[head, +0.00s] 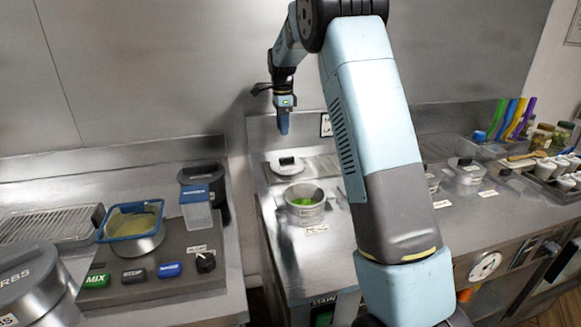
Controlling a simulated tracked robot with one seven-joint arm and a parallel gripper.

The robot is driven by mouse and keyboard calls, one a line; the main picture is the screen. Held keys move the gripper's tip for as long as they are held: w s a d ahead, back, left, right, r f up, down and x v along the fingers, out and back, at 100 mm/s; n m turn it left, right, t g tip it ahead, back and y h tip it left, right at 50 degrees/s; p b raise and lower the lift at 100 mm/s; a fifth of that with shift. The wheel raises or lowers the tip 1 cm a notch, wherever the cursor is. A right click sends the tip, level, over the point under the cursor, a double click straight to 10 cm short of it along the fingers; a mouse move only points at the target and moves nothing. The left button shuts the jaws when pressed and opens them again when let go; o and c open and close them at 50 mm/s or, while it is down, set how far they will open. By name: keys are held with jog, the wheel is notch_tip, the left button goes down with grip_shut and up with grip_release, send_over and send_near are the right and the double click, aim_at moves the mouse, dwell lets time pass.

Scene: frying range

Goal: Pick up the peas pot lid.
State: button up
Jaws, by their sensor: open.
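An open metal pot (305,215) with green peas inside stands on the steel counter in the middle, a small label in front of it. A round metal lid (289,168) with a dark handle lies on the counter just behind the pot, apart from it; I take it for the peas pot lid. My gripper (283,122) hangs above and slightly behind the lid, pointing down, clear of it. It is open and holds nothing visible. Its finger gap is too small to make out.
My arm covers the counter right of the pot. A lidded pot (466,178) stands farther right, near white cups (547,168). On the left counter are a blue-rimmed sieve (131,225), a clear container (196,212) and a dark-lidded pot (204,177). A gap separates the counters.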

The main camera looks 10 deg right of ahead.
send_over(288, 164)
jog(key=w+a, duration=0.1)
jog(key=w, duration=0.1)
jog(key=f, duration=0.6)
jog(key=shift+s+a+f, duration=0.15)
jog(key=shift+s+f, duration=0.05)
jog(key=shift+f, duration=0.2)
jog(key=shift+s+f, duration=0.15)
jog(key=shift+f, duration=1.15)
jog(key=shift+s+f, duration=0.1)
jog(key=shift+f, duration=1.2)
grip_shut()
